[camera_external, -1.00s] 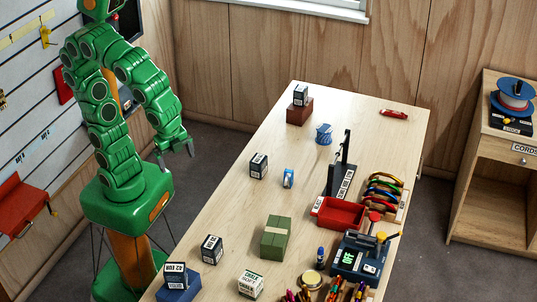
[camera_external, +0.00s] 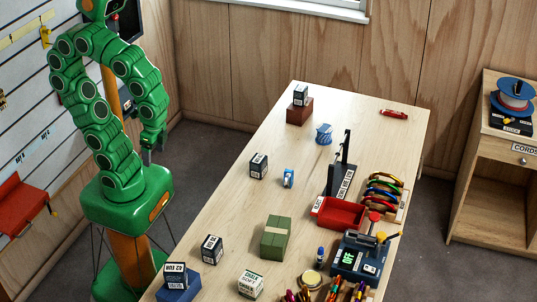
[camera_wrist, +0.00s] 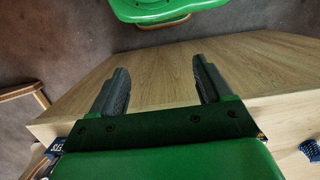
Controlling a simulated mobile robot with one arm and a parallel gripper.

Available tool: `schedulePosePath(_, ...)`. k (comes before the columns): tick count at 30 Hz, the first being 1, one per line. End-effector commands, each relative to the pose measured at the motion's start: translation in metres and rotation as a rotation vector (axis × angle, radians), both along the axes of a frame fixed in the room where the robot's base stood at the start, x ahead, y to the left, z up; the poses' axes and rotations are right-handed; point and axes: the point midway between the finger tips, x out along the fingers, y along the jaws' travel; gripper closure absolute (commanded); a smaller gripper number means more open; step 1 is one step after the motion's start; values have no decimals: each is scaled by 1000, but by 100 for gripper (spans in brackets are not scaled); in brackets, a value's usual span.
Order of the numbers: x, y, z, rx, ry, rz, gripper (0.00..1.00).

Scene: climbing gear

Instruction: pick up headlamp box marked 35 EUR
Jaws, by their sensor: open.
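Several small black-and-white boxes stand on the table in the external view. One box (camera_external: 300,95) is on a brown block at the far end, one (camera_external: 258,166) is near the left edge, and one (camera_external: 211,250) is nearer the front. Another box (camera_external: 175,274), which seems to read 42 EUR, is on a blue block. I cannot read which is marked 35 EUR. My gripper (camera_external: 152,158) hangs left of the table, apart from all the boxes. In the wrist view its fingers (camera_wrist: 161,80) are wide apart, with nothing between them.
The table (camera_external: 225,205) also holds a green block (camera_external: 275,237), a red tray (camera_external: 340,213), a black stand (camera_external: 341,175), a blue cup (camera_external: 324,134) and a chalk box (camera_external: 250,284). Bare wood lies between the boxes along the left side.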

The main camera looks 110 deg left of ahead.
Motion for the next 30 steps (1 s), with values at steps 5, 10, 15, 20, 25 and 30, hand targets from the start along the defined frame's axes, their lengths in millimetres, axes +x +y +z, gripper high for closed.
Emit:
schedulePosePath(5, 4, -1, 2, -4, -8, 0, 21)
schedulePosePath(10, 42, -11, 20, -47, -88, 2, 21)
schedulePosePath(15, 115, -30, 62, -124, -253, 1, 21)
schedulePosePath(20, 183, -44, 110, -193, -416, -6, 21)
schedulePosePath(25, 231, -53, 148, -235, -538, -14, 21)
schedulePosePath(30, 262, -58, 179, -265, -626, -20, 21)
